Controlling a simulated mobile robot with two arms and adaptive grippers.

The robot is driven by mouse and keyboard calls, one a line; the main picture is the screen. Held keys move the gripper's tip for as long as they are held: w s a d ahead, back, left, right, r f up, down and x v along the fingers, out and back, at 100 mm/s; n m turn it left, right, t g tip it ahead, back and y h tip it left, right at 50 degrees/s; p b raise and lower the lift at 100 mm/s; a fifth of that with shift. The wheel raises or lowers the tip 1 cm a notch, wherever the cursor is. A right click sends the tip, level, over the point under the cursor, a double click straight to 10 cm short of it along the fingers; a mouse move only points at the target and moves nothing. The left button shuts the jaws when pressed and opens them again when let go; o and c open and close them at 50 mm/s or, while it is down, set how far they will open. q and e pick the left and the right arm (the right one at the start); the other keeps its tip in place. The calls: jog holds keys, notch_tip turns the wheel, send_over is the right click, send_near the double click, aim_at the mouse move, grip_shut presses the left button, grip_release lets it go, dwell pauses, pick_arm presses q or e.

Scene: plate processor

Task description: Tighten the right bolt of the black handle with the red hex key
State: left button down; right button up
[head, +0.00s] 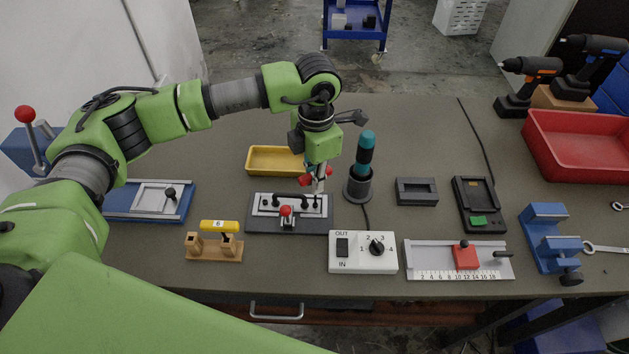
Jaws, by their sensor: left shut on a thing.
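The black handle (291,204) lies on a light plate in a dark grey fixture (260,226) at the middle of the table. Its bolts are too small to make out clearly. My left gripper (318,186) points down over the right end of the fixture and is shut on the red hex key (329,174). Red parts of the key show beside the fingers. The key's lower tip is hidden or too small to see, so I cannot tell whether it sits in the right bolt. My right gripper is not in view.
A red-knobbed clamp (286,212) stands at the fixture's front. A yellow tray (262,161) lies behind it. A teal-handled tool in a dark holder (358,187) stands close on the right. A white switch box (363,262) is in front on the right.

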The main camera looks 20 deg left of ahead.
pick_arm(q)
jog(key=shift+r, duration=0.1)
dwell(0.4)
jog(key=shift+r+p, duration=0.9)
jog(key=shift+r, duration=1)
